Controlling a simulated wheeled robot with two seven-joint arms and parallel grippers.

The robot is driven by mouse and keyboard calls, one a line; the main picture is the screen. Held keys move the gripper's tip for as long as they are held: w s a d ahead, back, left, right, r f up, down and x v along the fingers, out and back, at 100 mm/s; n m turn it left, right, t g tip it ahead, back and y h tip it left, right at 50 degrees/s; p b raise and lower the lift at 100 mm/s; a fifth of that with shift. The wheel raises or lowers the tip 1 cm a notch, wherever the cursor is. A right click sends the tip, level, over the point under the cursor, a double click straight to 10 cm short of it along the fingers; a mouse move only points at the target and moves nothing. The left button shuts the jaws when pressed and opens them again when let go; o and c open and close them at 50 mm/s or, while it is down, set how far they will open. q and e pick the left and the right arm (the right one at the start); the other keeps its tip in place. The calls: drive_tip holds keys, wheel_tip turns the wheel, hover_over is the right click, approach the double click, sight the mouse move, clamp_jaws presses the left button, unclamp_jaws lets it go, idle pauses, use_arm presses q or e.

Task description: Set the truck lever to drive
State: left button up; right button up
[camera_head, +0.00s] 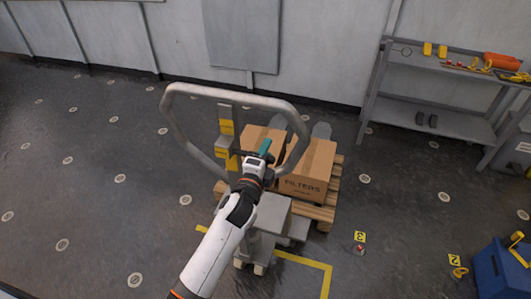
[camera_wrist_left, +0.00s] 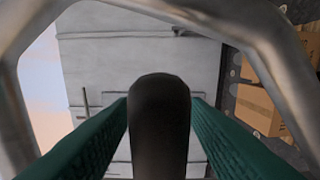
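The pallet truck stands in the middle of the head view with its grey loop handle (camera_head: 300,117) upright. The handle loop also arches across the wrist view (camera_wrist_left: 275,62). The lever (camera_wrist_left: 159,125), dark with a rounded top, stands inside the loop in the left wrist view. My left gripper (camera_wrist_left: 159,108) has its green fingers along both sides of the lever, with no clear gap, and appears shut on it. In the head view my left gripper (camera_head: 262,152) hides most of the lever, and its setting is not readable. My right gripper is not in view.
Cardboard boxes (camera_head: 310,170) sit on a wooden pallet (camera_head: 318,213) behind the truck. A grey shelf (camera_head: 430,118) with tools stands at the right by the wall. A blue bin (camera_head: 497,272) is at the lower right. The floor at left is clear.

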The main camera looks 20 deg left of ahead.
use_arm(q)
drive_tip(key=s+b, duration=0.2)
drive_tip(key=s, duration=1)
drive_tip(key=shift+a, duration=0.2)
